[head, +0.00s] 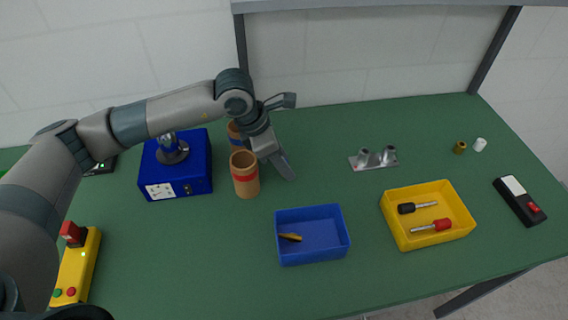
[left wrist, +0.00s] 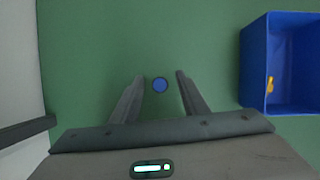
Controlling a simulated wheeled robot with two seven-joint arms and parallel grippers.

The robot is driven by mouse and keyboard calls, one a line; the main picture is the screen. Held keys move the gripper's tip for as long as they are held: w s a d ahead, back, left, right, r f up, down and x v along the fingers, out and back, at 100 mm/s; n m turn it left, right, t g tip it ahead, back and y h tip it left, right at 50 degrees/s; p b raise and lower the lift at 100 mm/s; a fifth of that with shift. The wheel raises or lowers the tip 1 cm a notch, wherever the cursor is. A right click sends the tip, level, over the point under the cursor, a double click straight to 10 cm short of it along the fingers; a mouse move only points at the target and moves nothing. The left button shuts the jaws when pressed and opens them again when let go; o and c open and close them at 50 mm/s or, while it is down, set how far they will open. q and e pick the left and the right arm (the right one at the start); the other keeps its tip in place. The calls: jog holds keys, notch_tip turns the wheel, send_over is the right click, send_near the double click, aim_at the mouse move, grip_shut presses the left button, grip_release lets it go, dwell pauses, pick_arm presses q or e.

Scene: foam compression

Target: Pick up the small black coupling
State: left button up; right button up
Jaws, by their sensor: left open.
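My left gripper (head: 291,139) is open over the back middle of the green table in the head view. In the left wrist view its two fingers (left wrist: 160,76) stand apart, with a small round blue piece (left wrist: 160,85) in the gap between them as seen from above. The fingers do not appear to touch it, and its height below them is hard to tell. In the head view I cannot make this piece out. I see no small black coupling in either view. My right gripper is not in view.
A cardboard tube with a red band (head: 245,175) stands near the gripper, another (head: 235,137) behind it. A blue bin (head: 312,252), yellow bin (head: 463,212) and metal plate with posts (head: 375,160) lie to the right. A blue box (head: 192,178) stands left.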

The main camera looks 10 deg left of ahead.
pick_arm(q)
jog(key=shift+f, duration=0.1)
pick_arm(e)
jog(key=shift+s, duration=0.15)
pick_arm(q)
grip_shut()
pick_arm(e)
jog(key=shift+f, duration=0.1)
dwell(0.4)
